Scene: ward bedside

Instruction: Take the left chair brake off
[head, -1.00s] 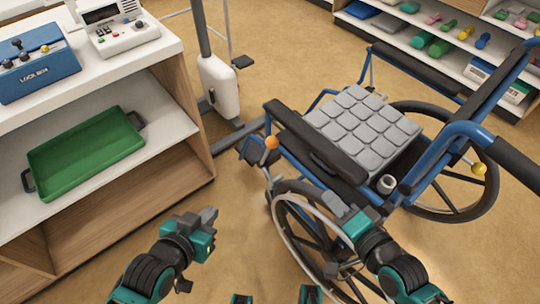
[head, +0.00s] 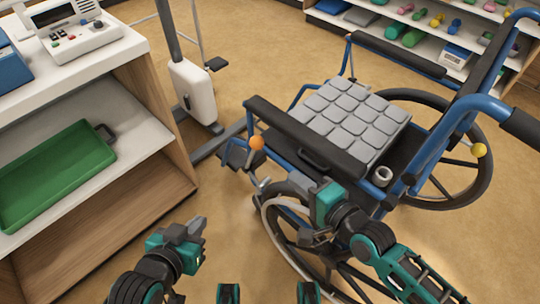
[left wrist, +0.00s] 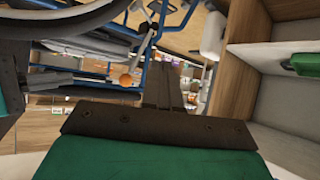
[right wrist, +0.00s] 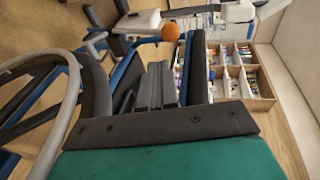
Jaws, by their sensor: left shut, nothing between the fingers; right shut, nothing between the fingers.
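The blue-framed wheelchair (head: 320,152) stands right of centre in the head view. On its near side, by the front, a brake lever with an orange knob (head: 257,143) stands up from the frame; the knob also shows in the left wrist view (left wrist: 126,80) and the right wrist view (right wrist: 171,33). A yellow knob (head: 479,150) shows by the far wheel. My right gripper (head: 300,187) is shut and empty above the near wheel, pointing toward the orange knob but apart from it. My left gripper (head: 198,226) is shut and empty, low and left of the near wheel.
A shelf unit with a green tray (head: 60,175) stands on the left. A white-cased stand (head: 192,92) is behind the chair's front. The near wheel's rim (head: 275,232) lies beneath my right arm.

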